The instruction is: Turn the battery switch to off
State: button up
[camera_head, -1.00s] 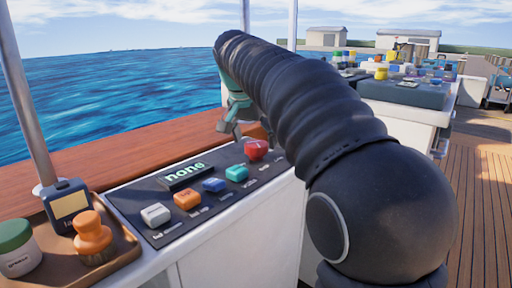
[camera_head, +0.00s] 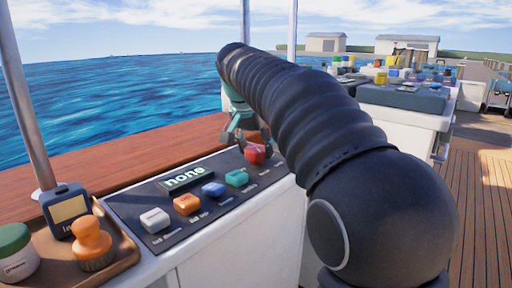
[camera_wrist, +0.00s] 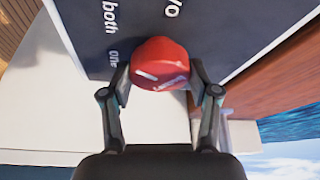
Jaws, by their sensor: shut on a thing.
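The battery switch is a red rounded knob (camera_head: 255,155) at the far end of the dark panel (camera_head: 150,193). In the wrist view the red knob (camera_wrist: 160,58) sits between the fingers, with white marks on its face. The labels "both" and "one" show beside it, and another label is cut off. My gripper (camera_head: 250,138) is shut on the knob, and its fingers touch both sides in the wrist view (camera_wrist: 160,82). Which label the knob points to I cannot tell.
A brown tray (camera_head: 125,250) at the near left holds a meter (camera_head: 68,209), an orange-handled item (camera_head: 92,240) and a green-lidded jar (camera_head: 15,252). A wooden ledge (camera_head: 130,160) runs behind.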

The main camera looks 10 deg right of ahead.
jog(key=shift+n, duration=0.3)
jog(key=n+y+p, duration=0.1)
jog(key=n, duration=0.1)
jog(key=n+t+y+p, duration=0.1)
jog(key=n, duration=0.1)
jog(key=shift+d+r+n+p, duration=0.15)
jog(key=shift+n+p, duration=0.2)
jog(key=shift+n, duration=0.05)
jog(key=n+y+p, duration=0.1)
jog(key=n, duration=0.2)
jog(key=n+y+p, duration=0.1)
jog(key=n+p, duration=0.1)
jog(key=n, duration=0.1)
jog(key=shift+d, duration=0.15)
jog(key=n+g+y+p, duration=0.1)
jog(key=n, duration=0.2)
jog(key=n+y+p, duration=0.1)
jog(key=n+p, duration=0.1)
jog(key=n, duration=0.1)
jog(key=shift+w+n+g, duration=0.15)
jog(key=shift+n+g, duration=0.15)
jog(key=shift+g, duration=0.1)
jog(key=n+g+p, duration=0.1)
jog(key=n, duration=0.1)
jog(key=n+g+y+p, duration=0.1)
jog(key=n, duration=0.2)
jog(key=shift+d+n, duration=0.1)
jog(key=shift+n, duration=0.2)
